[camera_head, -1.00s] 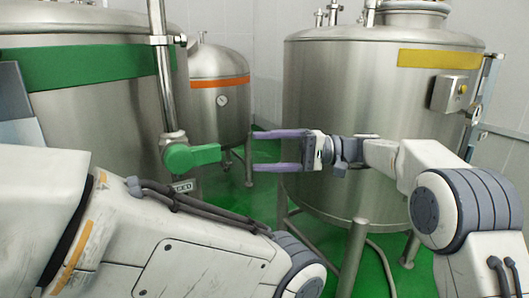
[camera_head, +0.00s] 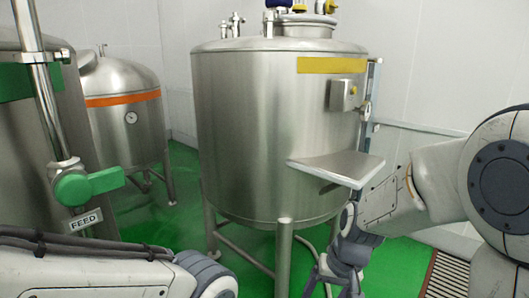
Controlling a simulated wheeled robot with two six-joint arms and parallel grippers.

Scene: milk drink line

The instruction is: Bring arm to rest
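My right arm (camera_head: 425,190) comes in from the right and bends down in front of the tank's right side. Its wrist (camera_head: 352,248) hangs near the bottom edge. Of my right gripper (camera_head: 337,284), only the dark grey body shows at the bottom edge; its fingers are cut off, so I cannot see whether they are open. My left arm (camera_head: 90,275) lies across the bottom left corner, and its gripper is out of view. The green valve handle (camera_head: 88,186) on the steel pipe points right, above a FEED label (camera_head: 86,220), with no gripper touching it.
A large steel tank (camera_head: 250,120) with a yellow band stands on legs in the middle. A flat metal shelf (camera_head: 330,165) juts out beside my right arm. A smaller tank with an orange band (camera_head: 125,125) stands back left. A floor grate (camera_head: 450,272) lies bottom right.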

